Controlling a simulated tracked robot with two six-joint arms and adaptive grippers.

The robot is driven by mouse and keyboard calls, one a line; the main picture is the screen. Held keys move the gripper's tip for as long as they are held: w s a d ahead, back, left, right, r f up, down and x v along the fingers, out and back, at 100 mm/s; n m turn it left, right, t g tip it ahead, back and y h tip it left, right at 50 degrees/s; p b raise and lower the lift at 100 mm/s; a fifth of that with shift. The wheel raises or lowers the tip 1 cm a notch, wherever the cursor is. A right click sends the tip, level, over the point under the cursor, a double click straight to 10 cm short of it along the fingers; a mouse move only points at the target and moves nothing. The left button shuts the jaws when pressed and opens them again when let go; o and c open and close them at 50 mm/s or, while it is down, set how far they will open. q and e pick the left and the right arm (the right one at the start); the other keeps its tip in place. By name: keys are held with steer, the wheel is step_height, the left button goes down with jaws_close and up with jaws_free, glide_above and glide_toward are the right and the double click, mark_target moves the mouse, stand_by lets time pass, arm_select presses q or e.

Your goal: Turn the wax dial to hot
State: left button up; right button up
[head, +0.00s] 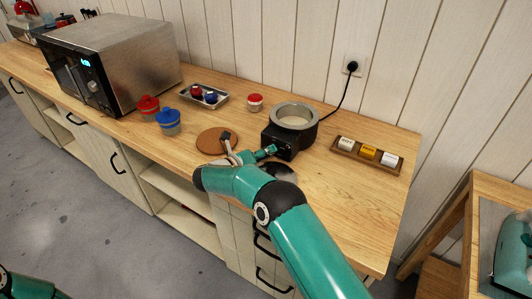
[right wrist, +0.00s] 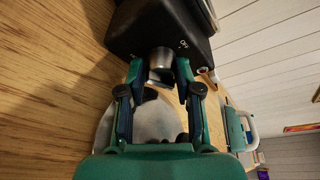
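The wax heater is a black base (head: 279,141) with a grey metal pot (head: 296,114) in it, standing on the wooden counter. Its black body (right wrist: 150,28) fills the top of the right wrist view, with the word OFF beside a metal dial (right wrist: 160,60). My right gripper (head: 272,151) is at the heater's front, and my arm hides much of that area. In the right wrist view its two fingers (right wrist: 160,74) stand on either side of the dial. They look apart, with a gap at the left finger; contact on the right is unclear. My left gripper is not in view.
A brown round mat (head: 211,140) lies left of the heater. A wooden tray (head: 367,154) with small jars is at its right. A red-lidded jar (head: 255,102), a metal tray (head: 205,96), red (head: 148,107) and blue (head: 168,121) canisters and a microwave (head: 115,62) stand further left.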

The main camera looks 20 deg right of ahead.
jaws_close()
steer(key=shift+f, duration=0.1)
steer(key=m+y+b, duration=0.1)
steer(key=m+b, duration=0.1)
steer(key=b, duration=0.1)
steer(key=shift+s+f+t, duration=0.1)
steer(key=shift+t, duration=0.3)
steer(key=m+t+y+b, duration=0.1)
steer(key=m+b, duration=0.2)
steer(key=b, duration=0.1)
steer(key=shift+s+b, duration=0.1)
steer(key=shift+b, duration=0.25)
steer(key=o, duration=0.6)
jaws_free()
steer(key=shift+d+r, duration=0.1)
steer(key=shift+r, duration=0.1)
